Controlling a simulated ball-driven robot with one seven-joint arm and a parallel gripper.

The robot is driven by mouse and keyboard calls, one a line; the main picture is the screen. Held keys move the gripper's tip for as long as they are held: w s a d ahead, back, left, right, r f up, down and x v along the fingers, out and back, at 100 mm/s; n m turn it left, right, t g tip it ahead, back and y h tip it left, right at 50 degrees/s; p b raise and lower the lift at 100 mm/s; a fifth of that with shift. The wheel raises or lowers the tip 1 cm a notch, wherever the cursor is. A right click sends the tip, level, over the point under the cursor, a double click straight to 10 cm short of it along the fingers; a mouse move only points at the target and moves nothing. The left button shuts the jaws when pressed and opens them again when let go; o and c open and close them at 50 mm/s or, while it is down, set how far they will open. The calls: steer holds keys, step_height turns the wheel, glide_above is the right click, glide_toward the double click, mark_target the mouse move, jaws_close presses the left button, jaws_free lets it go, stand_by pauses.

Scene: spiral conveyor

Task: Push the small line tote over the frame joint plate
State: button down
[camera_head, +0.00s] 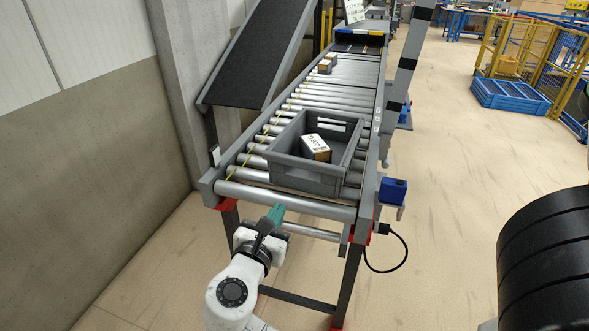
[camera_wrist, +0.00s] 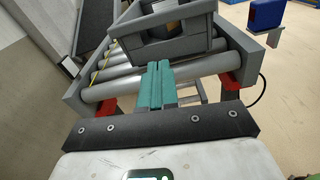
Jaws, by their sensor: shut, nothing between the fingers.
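The small line tote (camera_head: 306,178) is a grey open crate standing upright on the rollers near the front end of the conveyor. It holds a box with a white labelled top (camera_head: 315,146). The tote also shows in the wrist view (camera_wrist: 178,47), cut off by the top edge. My gripper (camera_head: 276,212) has teal fingers, shut and empty, just before the front end roller, apart from the tote. In the wrist view the shut fingers (camera_wrist: 158,68) point toward the tote's near side. I cannot make out the frame joint plate for certain.
A blue device (camera_head: 392,191) sits on the right side, with a black cable below. A dark inclined belt (camera_head: 262,52) stands at left. Open floor lies to the right.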

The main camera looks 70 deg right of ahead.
mark_target(299, 163)
steer(key=shift+n+h, duration=0.4)
steer(key=shift+n, duration=0.1)
steer(key=d, duration=0.4)
steer(key=w+d+r, duration=0.1)
steer(key=d, duration=0.4)
steer(key=d+p, duration=0.1)
steer(key=d, duration=0.3)
steer(key=shift+w+d+r, duration=0.15)
steer(key=shift+d+r, duration=0.2)
steer(key=shift+d, duration=0.05)
steer(key=shift+d, duration=0.1)
steer(key=shift+d+p, duration=0.3)
steer(key=shift+d, duration=0.05)
steer(key=d, duration=0.7)
steer(key=w+d+b, duration=0.1)
steer(key=d, duration=0.6)
steer(key=d+b, duration=0.1)
steer(key=d, duration=0.6)
steer(key=shift+w, duration=0.15)
